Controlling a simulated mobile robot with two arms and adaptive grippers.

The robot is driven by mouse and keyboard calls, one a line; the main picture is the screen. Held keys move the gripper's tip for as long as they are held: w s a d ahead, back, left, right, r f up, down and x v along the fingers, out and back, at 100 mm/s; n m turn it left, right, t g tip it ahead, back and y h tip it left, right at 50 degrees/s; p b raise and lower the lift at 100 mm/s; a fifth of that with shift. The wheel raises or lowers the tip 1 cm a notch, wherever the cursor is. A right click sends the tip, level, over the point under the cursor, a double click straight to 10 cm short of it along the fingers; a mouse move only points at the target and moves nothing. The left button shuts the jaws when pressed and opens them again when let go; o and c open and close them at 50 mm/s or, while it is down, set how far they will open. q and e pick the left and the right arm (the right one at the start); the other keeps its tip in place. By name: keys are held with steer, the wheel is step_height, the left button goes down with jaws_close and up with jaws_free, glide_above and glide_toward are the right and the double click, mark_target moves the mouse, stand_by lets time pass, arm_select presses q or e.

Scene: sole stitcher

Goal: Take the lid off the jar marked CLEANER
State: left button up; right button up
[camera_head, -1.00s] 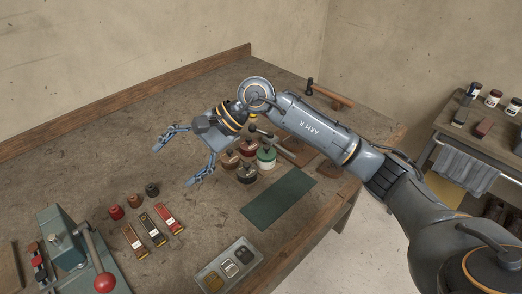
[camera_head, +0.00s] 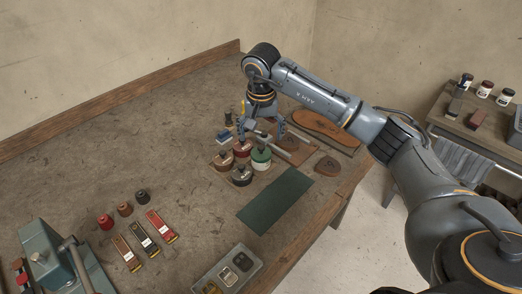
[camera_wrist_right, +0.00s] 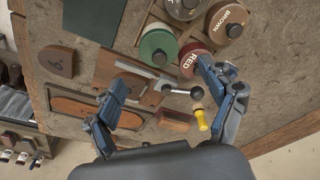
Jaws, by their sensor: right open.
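Several lidded jars stand grouped on a wooden board (camera_head: 219,167). A green jar (camera_head: 261,158) is at the right of the group; its marking is not readable, and it also shows in the right wrist view (camera_wrist_right: 158,47). A red jar (camera_head: 242,147) reads RED in the right wrist view, and a brown jar (camera_head: 223,161) reads BROWN. A dark jar (camera_head: 242,176) stands nearest. I cannot read CLEANER on any jar. My right gripper (camera_head: 262,132) points down just behind the jars, open and empty, its fingers apart above a ball-ended metal tool (camera_wrist_right: 160,78). My left gripper is out of view.
A dark green mat (camera_head: 275,200) lies in front of the jars. A grey tray (camera_head: 228,268) sits near the front edge. A lever machine (camera_head: 55,262) stands at lower left. The back left table is clear.

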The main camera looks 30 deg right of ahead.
mark_target(261, 148)
steer(key=shift+f+p, duration=0.35)
steer(key=shift+f, duration=0.2)
step_height(261, 148, down, 4)
steer(key=shift+w+d+r+p, duration=0.1)
steer(key=shift+r+p, duration=0.05)
steer(key=shift+p, duration=0.5)
steer(key=shift+w+f, duration=0.1)
steer(key=shift+f, duration=0.25)
steer(key=shift+c, duration=0.4)
steer(key=c, duration=1.6)
